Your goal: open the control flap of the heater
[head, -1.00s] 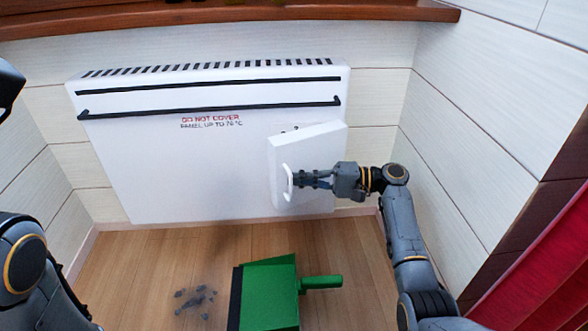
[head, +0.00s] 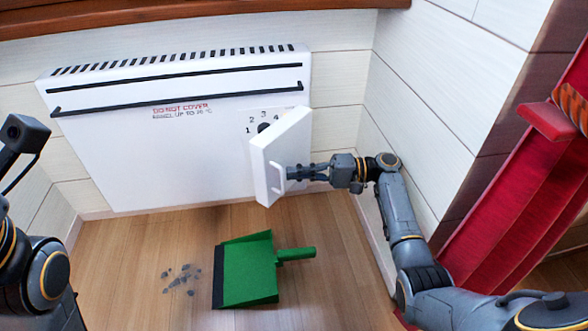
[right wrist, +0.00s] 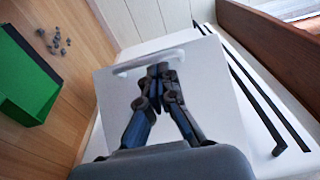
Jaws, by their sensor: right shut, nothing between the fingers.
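The white heater (head: 160,155) hangs on the back wall. Its control flap (head: 287,147) stands swung out from the front at the right, uncovering part of a numbered dial face (head: 258,117); the rest is hidden behind the flap. The flap's pale bar handle (head: 274,178) is on its outer face, and it also shows in the right wrist view (right wrist: 130,67). My right gripper (head: 289,173) is shut with its fingertips at the handle, with nothing pinched; whether they hook it I cannot tell. It also shows in the right wrist view (right wrist: 157,73). My left gripper's fingers are out of view.
A green dustpan (head: 250,272) lies on the wooden floor below the heater, with grey debris (head: 182,279) left of it. A wooden ledge (head: 200,17) runs above the heater. The right wall is close to my right arm, and something red (head: 510,190) stands at the right.

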